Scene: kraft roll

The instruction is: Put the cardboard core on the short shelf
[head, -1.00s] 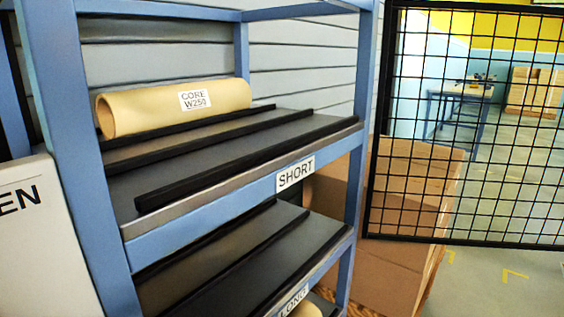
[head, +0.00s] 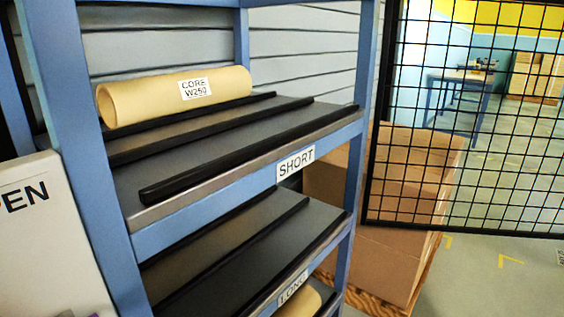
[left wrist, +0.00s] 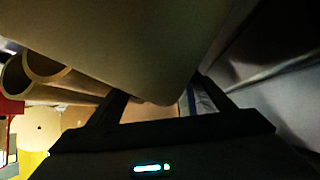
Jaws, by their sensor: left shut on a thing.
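In the left wrist view my left gripper (left wrist: 165,98) is shut on a large, smooth tan thing that looks like the cardboard core (left wrist: 150,50); it fills the top middle of that dark view, and its ends are out of frame. In the head view the short shelf (head: 225,145), labelled SHORT, is a dark sloping deck with black rails in a blue rack. A tan core labelled CORE W250 (head: 135,100) lies on it along the back. The front of the deck is bare. My right gripper is not in view.
Below is the LONG shelf (head: 225,235), with part of a tan core (head: 301,302) under it. A blue post (head: 75,130) bounds the rack's left side. Cardboard boxes (head: 385,245) and a black mesh panel (head: 470,130) stand right. Hollow tubes (left wrist: 40,68) show in the left wrist view.

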